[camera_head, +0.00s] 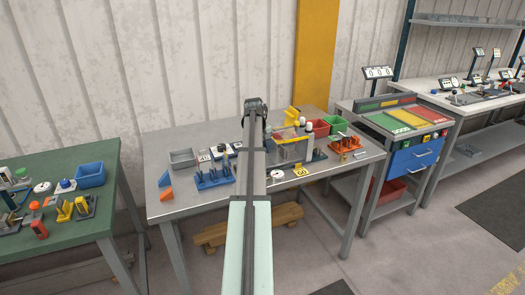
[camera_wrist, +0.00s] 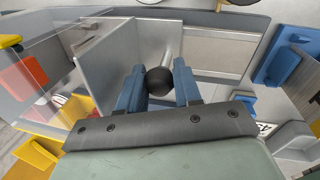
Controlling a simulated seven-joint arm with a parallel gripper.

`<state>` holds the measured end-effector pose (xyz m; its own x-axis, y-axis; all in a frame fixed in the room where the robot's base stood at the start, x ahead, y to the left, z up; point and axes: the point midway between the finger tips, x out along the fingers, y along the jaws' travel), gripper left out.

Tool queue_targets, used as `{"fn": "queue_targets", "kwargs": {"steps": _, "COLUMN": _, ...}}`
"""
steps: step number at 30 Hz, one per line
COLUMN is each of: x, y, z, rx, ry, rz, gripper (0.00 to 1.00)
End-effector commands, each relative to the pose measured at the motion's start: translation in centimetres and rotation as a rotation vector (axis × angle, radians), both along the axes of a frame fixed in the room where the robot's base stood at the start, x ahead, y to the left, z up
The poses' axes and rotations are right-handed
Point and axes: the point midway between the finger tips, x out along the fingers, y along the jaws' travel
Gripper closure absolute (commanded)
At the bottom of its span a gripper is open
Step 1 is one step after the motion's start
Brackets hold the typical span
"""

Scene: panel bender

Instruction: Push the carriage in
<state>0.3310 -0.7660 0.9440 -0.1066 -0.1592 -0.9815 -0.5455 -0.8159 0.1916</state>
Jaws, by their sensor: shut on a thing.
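In the wrist view a black ball knob (camera_wrist: 159,82) sits between the two blue fingers of my gripper (camera_wrist: 159,70), which is shut on it. A pale rod (camera_wrist: 173,42) rises behind the knob. Grey metal plates and a flat grey bed (camera_wrist: 215,45) lie around it; I cannot tell for certain which part is the carriage. In the head view the bender with its clear guard (camera_head: 290,150) stands on the middle table, right of my arm. My gripper is hidden behind my arm there.
The grey table (camera_head: 185,208) also holds a blue rack (camera_head: 213,178), a grey bin (camera_head: 182,158), a red bin (camera_head: 319,128), a green bin (camera_head: 336,123) and an orange rack (camera_head: 346,144). In the wrist view blue blocks (camera_wrist: 285,65) lie right, and a clear panel (camera_wrist: 85,60) stands left.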

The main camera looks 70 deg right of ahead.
Motion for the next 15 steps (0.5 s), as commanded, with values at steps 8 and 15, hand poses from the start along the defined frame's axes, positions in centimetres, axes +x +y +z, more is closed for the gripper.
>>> {"fn": "queue_targets", "kwargs": {"steps": 8, "x": -1.4, "y": -1.6, "z": 0.1, "rx": -0.001, "ry": 0.000, "rz": -0.003, "gripper": 1.00}}
{"fn": "queue_targets", "kwargs": {"steps": 15, "x": -3.0, "y": -3.0, "z": 0.1, "rx": -0.002, "ry": 0.000, "rz": -0.001, "gripper": 1.00}}
